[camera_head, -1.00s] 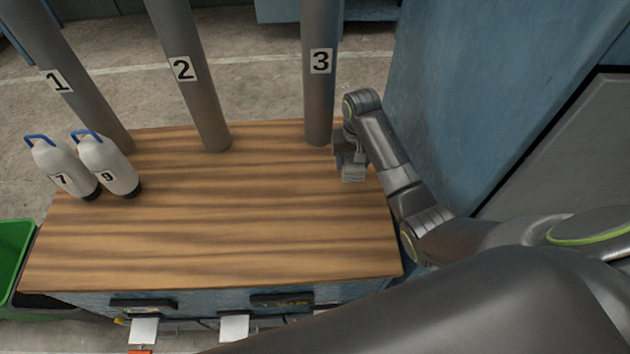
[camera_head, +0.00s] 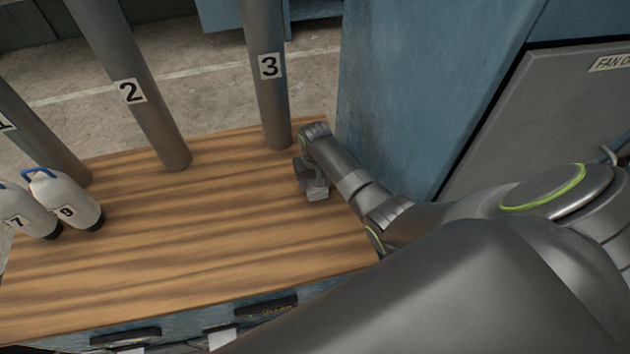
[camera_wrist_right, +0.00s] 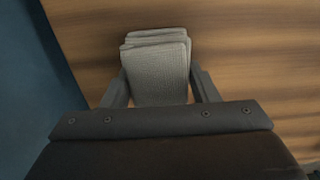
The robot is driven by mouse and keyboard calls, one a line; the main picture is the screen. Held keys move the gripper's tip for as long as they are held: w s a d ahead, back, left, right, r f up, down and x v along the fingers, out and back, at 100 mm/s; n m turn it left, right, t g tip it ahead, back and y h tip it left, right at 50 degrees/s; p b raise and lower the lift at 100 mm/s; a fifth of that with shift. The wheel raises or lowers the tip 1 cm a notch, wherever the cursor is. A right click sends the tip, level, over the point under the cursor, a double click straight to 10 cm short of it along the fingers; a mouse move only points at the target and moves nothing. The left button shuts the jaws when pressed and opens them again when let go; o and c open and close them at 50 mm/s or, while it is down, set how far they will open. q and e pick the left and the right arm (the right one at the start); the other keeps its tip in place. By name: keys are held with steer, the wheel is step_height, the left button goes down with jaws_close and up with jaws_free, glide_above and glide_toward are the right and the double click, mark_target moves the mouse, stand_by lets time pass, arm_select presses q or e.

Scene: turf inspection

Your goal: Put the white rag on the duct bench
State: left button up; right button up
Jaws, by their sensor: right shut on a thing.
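The duct bench (camera_head: 200,240) has a striped brown wooden top and fills the left and middle of the head view. My right gripper (camera_head: 314,188) is over the far right part of the bench top, close to duct 3. In the right wrist view the right gripper (camera_wrist_right: 160,90) is shut on the white rag (camera_wrist_right: 158,65), a folded, grey-looking textured cloth between its fingers. The wood shows just beyond the rag; I cannot tell whether the rag touches it. The rag is mostly hidden by the gripper in the head view. My left gripper is not in view.
Grey duct pipes 2 (camera_head: 135,90) and 3 (camera_head: 268,75) stand at the bench's back edge. A blue wall (camera_head: 420,90) rises right of the bench. The bench's middle is clear.

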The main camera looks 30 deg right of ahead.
steer(key=shift+f, duration=0.15)
steer(key=o, duration=1)
steer(key=shift+c, duration=0.2)
steer(key=shift+r, duration=0.75)
step_height(320, 180, up, 11)
steer(key=shift+f, duration=0.15)
